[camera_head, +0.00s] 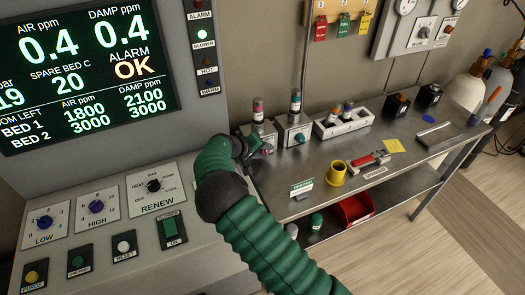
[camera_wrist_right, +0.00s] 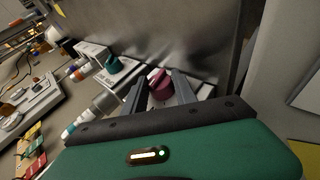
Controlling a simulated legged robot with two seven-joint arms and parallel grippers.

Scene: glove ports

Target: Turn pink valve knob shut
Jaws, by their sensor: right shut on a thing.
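The pink valve knob (camera_wrist_right: 160,85) sits between the two fingers of my right gripper (camera_wrist_right: 159,80) in the right wrist view. The gripper is shut on it. In the head view my right gripper (camera_head: 252,146) reaches the left end of the steel bench, at a small grey valve block (camera_head: 258,133) with a pink-banded bottle on top. Only a small part of the pink knob (camera_head: 267,147) shows there beside the fingers. The knob's exact turn angle cannot be told. My left gripper is not in view.
A second valve block with a teal knob (camera_head: 300,138) stands just right. Further right are a white bottle rack (camera_head: 343,122), a yellow cup (camera_head: 335,173) and a red-handled tool (camera_head: 367,162). A control cabinet (camera_head: 100,175) stands close on the left.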

